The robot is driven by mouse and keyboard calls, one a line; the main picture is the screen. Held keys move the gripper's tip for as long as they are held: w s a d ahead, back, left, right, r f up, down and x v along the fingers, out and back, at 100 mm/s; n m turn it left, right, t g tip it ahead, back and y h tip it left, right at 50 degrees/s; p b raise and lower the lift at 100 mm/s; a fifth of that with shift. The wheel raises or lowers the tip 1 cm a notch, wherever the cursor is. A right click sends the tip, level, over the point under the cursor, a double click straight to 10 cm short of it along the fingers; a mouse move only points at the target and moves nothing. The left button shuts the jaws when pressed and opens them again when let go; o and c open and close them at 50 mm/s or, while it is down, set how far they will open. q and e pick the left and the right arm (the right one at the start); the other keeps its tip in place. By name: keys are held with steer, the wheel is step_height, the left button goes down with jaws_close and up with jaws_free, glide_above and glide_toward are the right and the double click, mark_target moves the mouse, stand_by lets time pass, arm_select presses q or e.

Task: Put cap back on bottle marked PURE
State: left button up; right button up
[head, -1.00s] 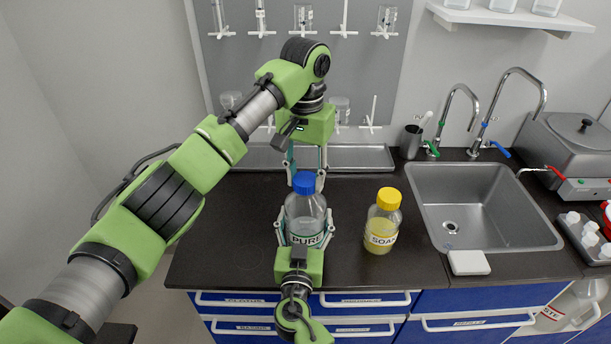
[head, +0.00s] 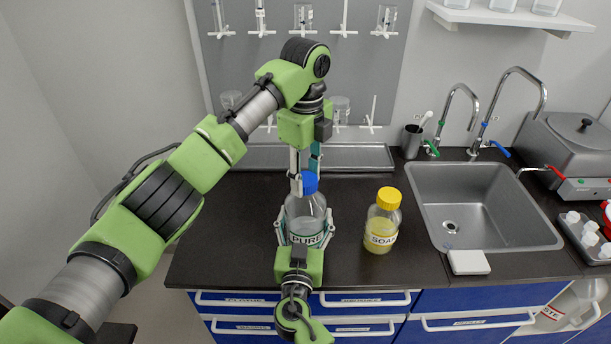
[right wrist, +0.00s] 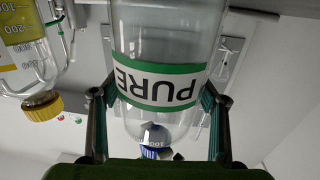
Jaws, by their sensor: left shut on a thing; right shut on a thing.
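The clear bottle marked PURE (head: 305,214) stands upright on the dark counter, with a green-edged white label. Its blue cap (head: 310,184) is at the bottle's mouth; I cannot tell how tightly it sits. My left gripper (head: 304,184) points straight down from above, shut on the blue cap. My right gripper (head: 304,235) reaches in from the front, shut around the bottle's body. In the right wrist view the PURE bottle (right wrist: 165,45) appears upside down between the right fingers, with the blue cap (right wrist: 155,151) partly showing below it.
A yellow-capped SOAP bottle (head: 382,222) stands close to the right. A sink (head: 485,210) with taps lies further right, with a white block (head: 468,262) at its front edge. A metal tray (head: 350,157) lies behind. The counter left of the bottle is clear.

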arm_select(q)
steer(key=o, duration=1.3)
step_height(320, 180, up, 12)
arm_select(e)
steer(key=o, duration=2.3)
steer(key=shift+c, duration=0.2)
